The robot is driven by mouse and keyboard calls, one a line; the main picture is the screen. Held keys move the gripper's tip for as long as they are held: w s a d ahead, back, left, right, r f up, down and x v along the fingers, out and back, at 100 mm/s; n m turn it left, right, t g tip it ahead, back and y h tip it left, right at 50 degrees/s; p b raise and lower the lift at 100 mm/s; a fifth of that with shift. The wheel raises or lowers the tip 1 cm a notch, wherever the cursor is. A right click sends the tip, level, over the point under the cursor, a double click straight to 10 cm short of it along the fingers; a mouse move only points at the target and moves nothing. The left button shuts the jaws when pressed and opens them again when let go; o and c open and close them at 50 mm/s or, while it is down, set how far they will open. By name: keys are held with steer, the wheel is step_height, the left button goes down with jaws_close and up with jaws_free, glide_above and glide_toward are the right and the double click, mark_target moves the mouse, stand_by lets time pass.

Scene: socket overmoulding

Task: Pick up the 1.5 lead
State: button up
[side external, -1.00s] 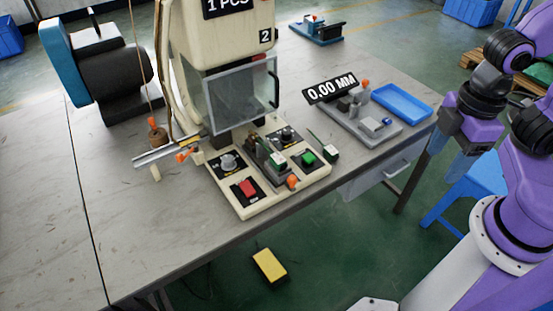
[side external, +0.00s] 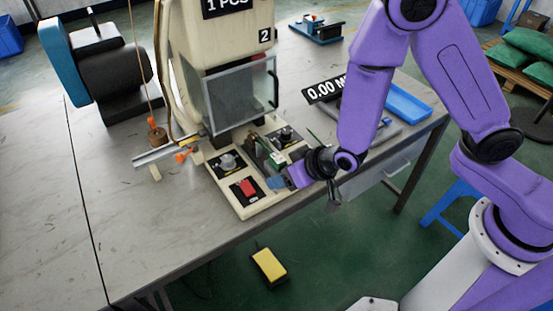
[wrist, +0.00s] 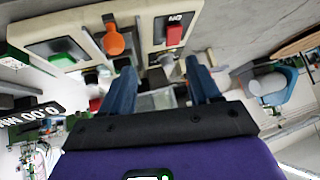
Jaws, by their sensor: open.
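My gripper (side external: 280,182) is open, its blue fingers low over the front right of the machine's control panel (side external: 226,190). In the wrist view the two fingers of my gripper (wrist: 163,84) stand apart with nothing clearly held between them. I cannot make out a lead marked 1.5. A thin green strand (side external: 314,136) shows just right of the panel in the side view; whether it is a lead I cannot tell. My forearm and wrist hide the panel's right corner. A small fixture (side external: 268,150) with a green and white part sits on the panel.
The panel has a red button (side external: 248,187) and knobs; in the wrist view an orange knob (wrist: 114,42) and a green button (wrist: 62,59) lie close by. A clear guard (side external: 243,98) hangs above. A blue tray (side external: 408,105) is at right. The left tabletop is mostly clear.

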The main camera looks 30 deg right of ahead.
mark_target(276, 156)
steer(key=w+d+t+h, duration=0.1)
steer(key=t, duration=0.1)
steer(key=w+d+f+m+t+h, duration=0.1)
steer(key=w+d+f+t+h, duration=0.1)
steer(key=d+t, duration=0.1)
steer(key=shift+w+f+m+t, duration=0.1)
steer(key=shift+w+m+t, duration=0.05)
steer(key=shift+m+t, duration=0.2)
steer(key=shift+w, duration=0.1)
steer(key=shift+x, duration=3.7)
steer(key=shift+d, duration=0.1)
steer(key=c, duration=1.1)
steer(key=shift+c, duration=0.2)
